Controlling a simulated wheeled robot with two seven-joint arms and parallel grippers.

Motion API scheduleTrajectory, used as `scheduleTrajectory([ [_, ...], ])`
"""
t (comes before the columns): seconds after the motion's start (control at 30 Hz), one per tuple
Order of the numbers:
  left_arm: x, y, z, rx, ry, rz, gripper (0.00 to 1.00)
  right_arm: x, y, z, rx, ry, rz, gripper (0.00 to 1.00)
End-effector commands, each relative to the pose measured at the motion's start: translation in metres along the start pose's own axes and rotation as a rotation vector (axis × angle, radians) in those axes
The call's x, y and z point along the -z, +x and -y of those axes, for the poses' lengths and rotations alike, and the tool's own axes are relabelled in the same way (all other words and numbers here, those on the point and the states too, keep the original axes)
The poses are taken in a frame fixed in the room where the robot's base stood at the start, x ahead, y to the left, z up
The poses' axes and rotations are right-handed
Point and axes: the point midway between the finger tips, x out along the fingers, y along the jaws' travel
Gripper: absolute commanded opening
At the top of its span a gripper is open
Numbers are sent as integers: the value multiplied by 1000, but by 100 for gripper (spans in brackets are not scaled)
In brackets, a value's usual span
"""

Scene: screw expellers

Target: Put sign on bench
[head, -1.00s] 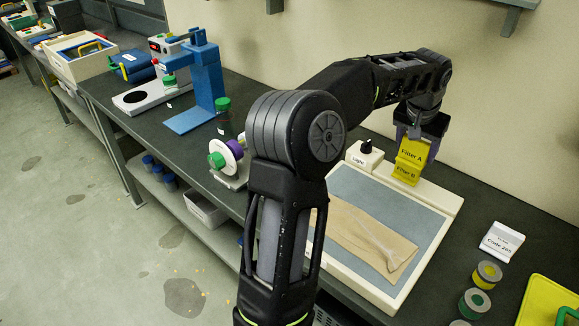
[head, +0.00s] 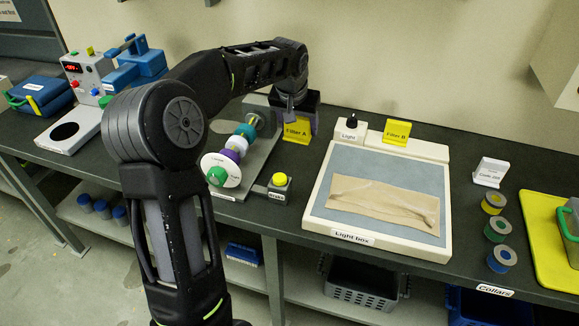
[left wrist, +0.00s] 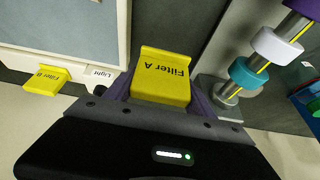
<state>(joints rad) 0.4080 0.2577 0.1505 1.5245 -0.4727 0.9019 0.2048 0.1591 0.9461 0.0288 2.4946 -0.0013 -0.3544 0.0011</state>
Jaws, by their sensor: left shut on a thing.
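The yellow "Filter A" sign (head: 297,131) is in the purple fingers of my left gripper (head: 296,112). It is over the dark bench (head: 330,116), left of the light box, near the back wall. I cannot tell whether its lower edge touches the bench. In the left wrist view the sign (left wrist: 162,78) sits between both fingers, its lettering upside down. A second yellow sign, "Filter B" (head: 397,132), stands on the light box's back ledge. My right gripper is not in view.
The light box (head: 315,208) with brown cloth (head: 383,203) is to the right. A shaft with coloured collars (head: 240,143) and a yellow-button box (head: 280,186) stand close on the left. A white code sign (head: 490,172) and several collars are farther right.

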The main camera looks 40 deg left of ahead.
Motion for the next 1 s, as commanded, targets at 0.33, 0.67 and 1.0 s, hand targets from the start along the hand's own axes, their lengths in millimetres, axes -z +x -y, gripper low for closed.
scheduleTrajectory([
  [0.33,-12,27,0,1,0,5,25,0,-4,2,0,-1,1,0],
  [0.67,-19,46,1,0,-1,0,25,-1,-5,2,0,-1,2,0],
  [1.0,-30,69,1,0,0,5,25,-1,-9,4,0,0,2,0],
])
